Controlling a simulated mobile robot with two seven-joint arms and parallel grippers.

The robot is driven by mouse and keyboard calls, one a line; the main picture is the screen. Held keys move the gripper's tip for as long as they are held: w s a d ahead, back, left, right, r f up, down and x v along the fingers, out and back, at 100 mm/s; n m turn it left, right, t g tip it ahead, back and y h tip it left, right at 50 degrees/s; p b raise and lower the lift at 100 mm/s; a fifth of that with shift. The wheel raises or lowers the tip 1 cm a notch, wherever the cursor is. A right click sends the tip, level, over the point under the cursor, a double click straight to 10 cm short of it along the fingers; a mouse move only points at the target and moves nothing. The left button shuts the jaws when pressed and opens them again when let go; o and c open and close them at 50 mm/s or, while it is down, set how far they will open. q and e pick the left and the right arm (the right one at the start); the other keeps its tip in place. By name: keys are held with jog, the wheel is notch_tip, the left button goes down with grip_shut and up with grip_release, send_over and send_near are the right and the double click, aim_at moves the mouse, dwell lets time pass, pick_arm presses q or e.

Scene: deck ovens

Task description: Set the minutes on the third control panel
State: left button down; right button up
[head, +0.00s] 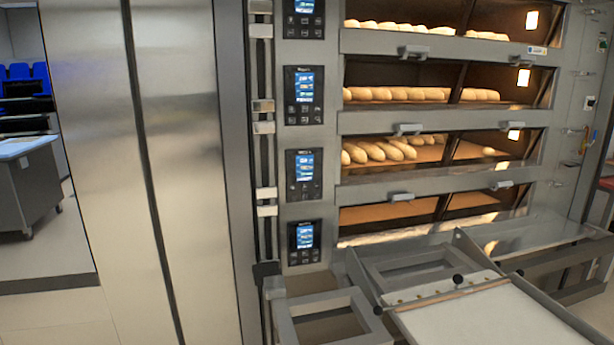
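Several dark control panels with lit blue screens stand in a column left of the oven decks in the head view. Counted from the top of the picture, the third panel (304,175) is beside the deck with loose loaves. Its screen is lit, but its digits are too small to read. Above it are the top visible panel (304,19) and the second panel (304,96). The lowest panel (304,243) is below it. Neither of my grippers is in view, and nothing covers the panels.
Oven decks with glass doors hold bread loaves (382,152); the lowest deck (390,213) shows no loaves. A metal loader frame with a pale board (490,318) juts out below the decks. Tall steel doors (185,150) stand at left. A steel table (28,185) is far left.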

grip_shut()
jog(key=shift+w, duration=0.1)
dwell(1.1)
